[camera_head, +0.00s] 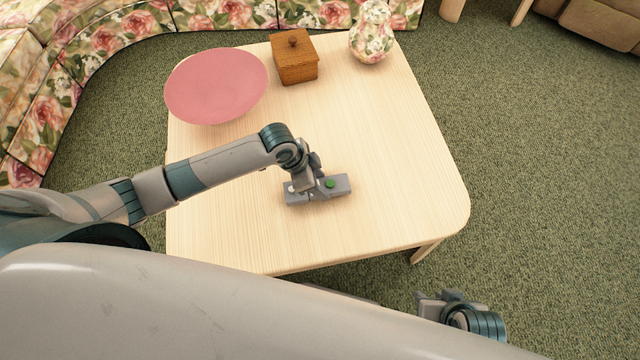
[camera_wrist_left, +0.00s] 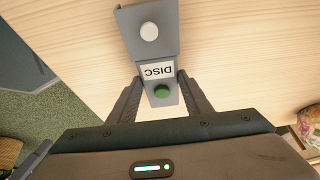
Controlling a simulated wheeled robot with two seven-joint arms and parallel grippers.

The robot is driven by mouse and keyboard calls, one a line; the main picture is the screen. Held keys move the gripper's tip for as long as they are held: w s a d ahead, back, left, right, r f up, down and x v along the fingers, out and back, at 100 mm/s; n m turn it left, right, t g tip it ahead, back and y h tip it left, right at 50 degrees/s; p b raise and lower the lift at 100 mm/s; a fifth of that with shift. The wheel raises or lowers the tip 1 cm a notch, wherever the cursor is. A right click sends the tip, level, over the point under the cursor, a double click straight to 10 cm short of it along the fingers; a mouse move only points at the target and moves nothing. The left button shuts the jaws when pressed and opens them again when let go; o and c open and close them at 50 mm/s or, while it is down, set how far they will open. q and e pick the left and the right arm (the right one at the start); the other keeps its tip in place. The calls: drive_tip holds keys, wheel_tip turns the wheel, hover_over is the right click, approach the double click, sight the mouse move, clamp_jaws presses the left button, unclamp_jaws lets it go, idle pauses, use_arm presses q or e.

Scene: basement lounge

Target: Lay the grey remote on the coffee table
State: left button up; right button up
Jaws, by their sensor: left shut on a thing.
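The grey remote (camera_head: 342,184) is over the middle of the coffee table (camera_head: 400,150), lying level with it. I cannot tell if it touches the wood. My left gripper (camera_head: 312,192) reaches down from the left and is shut on it. In the left wrist view the remote (camera_wrist_left: 150,52) shows a white button, a "DISC" label and a green button, with the fingers of my left gripper (camera_wrist_left: 158,88) on both sides near the green end. My right gripper (camera_head: 446,304) is low at the right, off the table, above the carpet; its fingers are too unclear to judge.
A pink plate (camera_head: 216,86) lies at the table's back left. A wooden box (camera_head: 295,60) and a floral vase (camera_head: 371,35) stand along the back edge. The table's right side and front are clear. A floral sofa (camera_head: 50,95) curves around the back left.

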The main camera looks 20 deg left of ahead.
use_arm(q)
drive_tip(key=shift+f, duration=0.5)
use_arm(e)
drive_tip(key=shift+w+a, duration=0.1)
drive_tip(key=shift+a, duration=0.15)
use_arm(q)
drive_tip(key=shift+f, duration=0.1)
drive_tip(key=o, duration=1.2)
drive_tip(key=shift+a+r, duration=0.2)
drive_tip(key=shift+r, duration=0.4)
drive_tip(key=p+v, duration=0.1)
drive_tip(key=v, duration=1)
drive_tip(key=shift+p, duration=0.4)
use_arm(e)
drive_tip(key=shift+s+d+f+g+h, duration=0.15)
drive_tip(key=shift+s+d+g, duration=0.15)
drive_tip(key=shift+d, duration=0.3)
drive_tip(key=shift+s+d+g+h, duration=0.2)
drive_tip(key=shift+s+d, duration=0.1)
drive_tip(key=shift+d, duration=0.25)
